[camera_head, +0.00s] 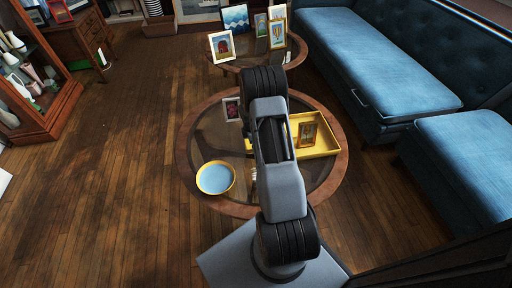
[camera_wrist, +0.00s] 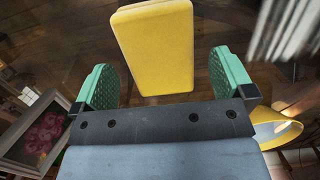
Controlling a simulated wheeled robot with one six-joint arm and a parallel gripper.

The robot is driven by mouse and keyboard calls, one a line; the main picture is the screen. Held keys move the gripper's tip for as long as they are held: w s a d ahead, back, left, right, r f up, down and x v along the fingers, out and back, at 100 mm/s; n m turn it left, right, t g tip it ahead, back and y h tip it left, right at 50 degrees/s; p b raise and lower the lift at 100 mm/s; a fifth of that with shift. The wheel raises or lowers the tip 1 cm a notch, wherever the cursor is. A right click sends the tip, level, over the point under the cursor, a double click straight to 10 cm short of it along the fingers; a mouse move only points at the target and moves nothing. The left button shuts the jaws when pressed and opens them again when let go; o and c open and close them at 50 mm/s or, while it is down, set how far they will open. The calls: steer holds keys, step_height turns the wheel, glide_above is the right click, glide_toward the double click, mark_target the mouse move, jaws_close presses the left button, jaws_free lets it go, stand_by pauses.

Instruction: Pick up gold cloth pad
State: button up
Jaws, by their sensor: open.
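A yellow block-like pad with rounded corners, which looks like the gold cloth pad (camera_wrist: 155,48), shows in the wrist view. It stretches from the top edge down to the space between my two green fingers. My gripper (camera_wrist: 163,78) is open, with a visible gap between each finger and the pad; I cannot tell how far beyond the fingertips the pad lies. In the head view my arm covers both my gripper and the pad, over the round glass-topped table (camera_head: 185,150).
The near table carries a yellow tray (camera_head: 325,143) with a framed picture (camera_head: 307,130), a yellow-rimmed blue bowl (camera_head: 215,177) and a small pink picture frame (camera_head: 232,110). A second round table (camera_head: 245,63) with frames stands behind. A blue sofa (camera_head: 375,60) is right; wooden floor lies left.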

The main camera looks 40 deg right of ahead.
steer(key=f, duration=0.2)
steer(key=shift+d+f+b, duration=0.2)
steer(key=shift+f+b, duration=0.1)
steer(key=shift+f, duration=0.05)
steer(key=shift+r, duration=0.1)
steer(key=c, duration=1)
steer(key=shift+r, duration=0.1)
steer(key=shift+r, duration=0.25)
steer(key=r, duration=0.1)
steer(key=r+p, duration=0.2)
steer(key=shift+s+a+r, duration=0.2)
steer(key=shift+s+r, duration=0.1)
steer(key=s+a+r+p, duration=0.1)
steer(key=s+a+r, duration=0.1)
steer(key=s+r, duration=0.1)
steer(key=s+a+r+p, duration=0.2)
steer(key=s+a, duration=0.1)
steer(key=s, duration=0.1)
steer(key=s+a+r+p, duration=0.1)
steer(key=s+a+r, duration=0.2)
steer(key=shift+s+a+r, duration=0.2)
steer(key=shift+s+r, duration=0.05)
steer(key=shift+r, duration=0.1)
